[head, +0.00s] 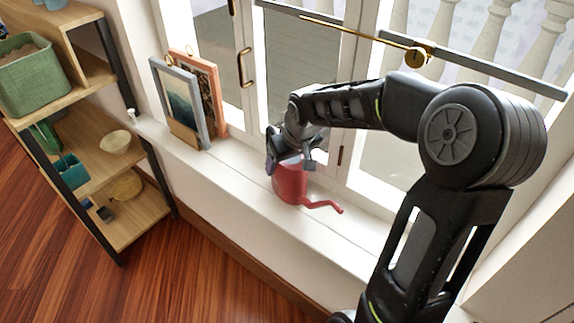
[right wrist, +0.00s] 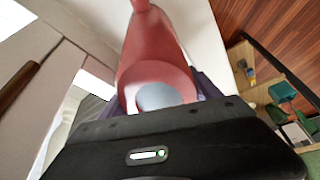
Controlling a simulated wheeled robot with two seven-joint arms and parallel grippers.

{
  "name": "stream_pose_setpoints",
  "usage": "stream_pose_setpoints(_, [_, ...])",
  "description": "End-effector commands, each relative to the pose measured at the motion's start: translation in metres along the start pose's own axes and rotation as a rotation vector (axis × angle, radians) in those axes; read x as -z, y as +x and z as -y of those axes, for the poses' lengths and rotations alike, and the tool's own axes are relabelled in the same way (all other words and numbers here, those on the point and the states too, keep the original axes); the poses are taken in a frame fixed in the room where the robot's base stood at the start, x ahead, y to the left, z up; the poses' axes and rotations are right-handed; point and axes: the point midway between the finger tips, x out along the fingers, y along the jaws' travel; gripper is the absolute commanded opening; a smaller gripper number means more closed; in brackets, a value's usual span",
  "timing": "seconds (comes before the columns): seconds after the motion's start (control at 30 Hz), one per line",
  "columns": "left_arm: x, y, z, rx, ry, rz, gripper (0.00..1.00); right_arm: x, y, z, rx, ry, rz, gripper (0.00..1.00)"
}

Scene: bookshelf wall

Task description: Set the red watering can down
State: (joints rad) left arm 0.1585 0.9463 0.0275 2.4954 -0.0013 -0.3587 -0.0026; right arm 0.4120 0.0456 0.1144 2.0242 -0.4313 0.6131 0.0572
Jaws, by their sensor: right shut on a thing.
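The red watering can (head: 290,181) is at the white window sill (head: 240,172), upright, with its spout (head: 325,206) pointing right. My right gripper (head: 290,160) reaches over its top from the window side and is shut on it. In the right wrist view the can (right wrist: 155,50) fills the middle, between the fingers, with its round opening toward the camera. Whether the can's base touches the sill is hard to tell. My left gripper is in neither view.
Two framed pictures (head: 182,105) lean in a wooden stand on the sill, left of the can. A wooden shelf unit (head: 135,215) with a green planter (head: 32,75) stands at the left. Window doors with a brass handle (head: 246,68) rise behind the sill.

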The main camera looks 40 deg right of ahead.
Motion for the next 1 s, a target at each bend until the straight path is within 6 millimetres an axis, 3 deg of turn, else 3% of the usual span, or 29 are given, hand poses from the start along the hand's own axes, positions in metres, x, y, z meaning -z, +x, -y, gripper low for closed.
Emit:
stream_pose_setpoints(0.33, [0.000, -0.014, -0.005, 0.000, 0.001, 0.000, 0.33, 0.027, -0.060, 0.000, -0.001, -0.001, -0.008, 0.03])
stream_pose_setpoints(0.5, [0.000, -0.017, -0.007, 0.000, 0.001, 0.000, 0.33, 0.035, -0.081, 0.000, 0.000, 0.000, -0.005, 0.03])
stream_pose_setpoints(1.0, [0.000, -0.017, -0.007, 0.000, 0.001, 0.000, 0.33, 0.036, -0.086, 0.000, 0.000, 0.000, -0.004, 0.03])
